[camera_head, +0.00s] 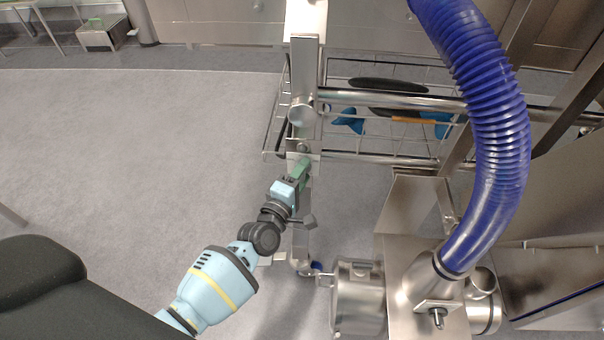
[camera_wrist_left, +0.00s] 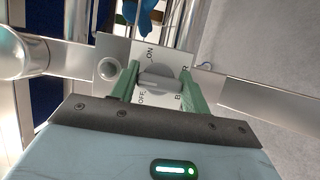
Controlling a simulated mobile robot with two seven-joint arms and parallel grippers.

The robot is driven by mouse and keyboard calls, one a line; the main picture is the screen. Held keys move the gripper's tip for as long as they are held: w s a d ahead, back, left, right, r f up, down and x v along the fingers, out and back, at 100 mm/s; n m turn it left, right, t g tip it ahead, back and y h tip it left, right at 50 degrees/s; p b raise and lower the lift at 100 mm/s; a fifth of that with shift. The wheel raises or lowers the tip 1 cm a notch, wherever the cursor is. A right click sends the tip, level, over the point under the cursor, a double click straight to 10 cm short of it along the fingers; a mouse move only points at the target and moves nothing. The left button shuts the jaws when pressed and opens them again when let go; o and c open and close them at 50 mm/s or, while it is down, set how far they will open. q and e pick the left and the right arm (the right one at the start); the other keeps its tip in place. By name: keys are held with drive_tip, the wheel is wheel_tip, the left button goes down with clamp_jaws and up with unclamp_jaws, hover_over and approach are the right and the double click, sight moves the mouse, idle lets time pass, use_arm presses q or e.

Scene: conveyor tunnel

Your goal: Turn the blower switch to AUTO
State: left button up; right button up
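The blower switch shows in the left wrist view as a grey rotary knob (camera_wrist_left: 157,78) on a pale plate (camera_wrist_left: 112,50). Its bar lies roughly across the picture. ON is printed above it and OFF at its lower left; other lettering at the right is partly covered, and I cannot read AUTO. My left gripper (camera_wrist_left: 160,72) has its two green fingers apart, one on each side of the knob; contact is unclear. In the head view my left gripper (camera_head: 302,168) reaches the steel post (camera_head: 304,70), hiding the knob. My right gripper is not in view.
A thick blue hose (camera_head: 500,130) curves down at the right onto a steel housing (camera_head: 420,290). Behind the post is a wire basket (camera_head: 275,135) with blue and dark items. Steel rails run right from the post. The floor at the left is clear.

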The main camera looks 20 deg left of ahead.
use_arm(q)
drive_tip(key=o, duration=0.4)
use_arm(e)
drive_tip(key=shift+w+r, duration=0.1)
use_arm(q)
drive_tip(key=s+p, duration=0.1)
drive_tip(key=s, duration=0.6)
drive_tip(key=shift+s+a+p, duration=0.35)
drive_tip(key=shift+s+a, duration=0.05)
drive_tip(key=shift+a, duration=0.05)
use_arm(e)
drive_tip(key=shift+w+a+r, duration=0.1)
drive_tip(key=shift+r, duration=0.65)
